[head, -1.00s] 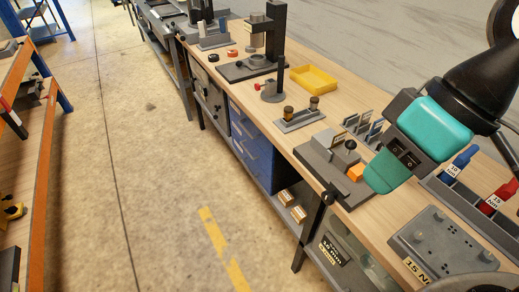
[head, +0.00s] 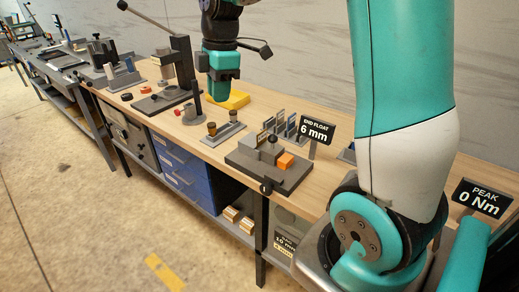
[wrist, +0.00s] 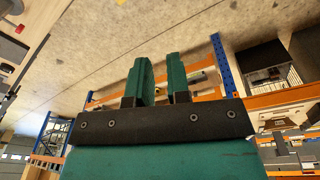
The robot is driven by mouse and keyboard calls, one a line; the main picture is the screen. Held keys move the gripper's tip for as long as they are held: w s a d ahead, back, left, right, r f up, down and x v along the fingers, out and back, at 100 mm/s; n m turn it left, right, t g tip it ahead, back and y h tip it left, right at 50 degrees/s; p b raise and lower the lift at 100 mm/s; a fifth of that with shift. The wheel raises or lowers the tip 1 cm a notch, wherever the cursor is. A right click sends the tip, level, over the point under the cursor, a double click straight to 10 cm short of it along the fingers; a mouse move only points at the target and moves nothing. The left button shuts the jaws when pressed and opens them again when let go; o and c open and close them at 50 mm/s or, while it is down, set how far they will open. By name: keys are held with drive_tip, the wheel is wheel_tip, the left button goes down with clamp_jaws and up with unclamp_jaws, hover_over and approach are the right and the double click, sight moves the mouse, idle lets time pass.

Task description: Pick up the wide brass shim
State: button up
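Several thin upright plates stand in a grey slotted rack (head: 279,127) on the bench, in the middle of the head view. They are too small to tell which is the wide brass shim. My gripper (head: 222,72) is at the upper middle of the head view, above the bench and to the left of the rack, overlapping the yellow tray. In the wrist view my gripper's two teal fingers (wrist: 160,78) are apart with nothing between them. The wrist view shows floor and shelving, not the shims.
A stand with two brownish knobs (head: 222,130) and a tall press post (head: 188,75) are left. The yellow tray (head: 238,99) is behind.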

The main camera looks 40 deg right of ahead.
drive_tip(key=w+d+f+n+h+b, duration=0.1)
drive_tip(key=w+d+f+n, duration=0.15)
drive_tip(key=d, duration=0.65)
drive_tip(key=w+d+f+n, duration=0.2)
drive_tip(key=d+f, duration=0.1)
drive_tip(key=d, duration=0.5)
drive_tip(key=p, duration=0.3)
hover_over(262, 134)
drive_tip(key=shift+g, duration=0.4)
drive_tip(key=f, duration=1)
drive_tip(key=shift+w+a+f, duration=0.2)
drive_tip(key=shift+f, duration=0.2)
drive_tip(key=shift+s+d+f+p, duration=0.15)
drive_tip(key=shift+f+p, duration=0.55)
drive_tip(key=shift+f, duration=0.85)
drive_tip(key=shift+w+d+f+p, duration=0.15)
drive_tip(key=shift+f+p, duration=0.55)
drive_tip(key=shift+f, duration=0.85)
drive_tip(key=shift+s, duration=0.1)
drive_tip(key=shift+c, duration=0.5)
clamp_jaws()
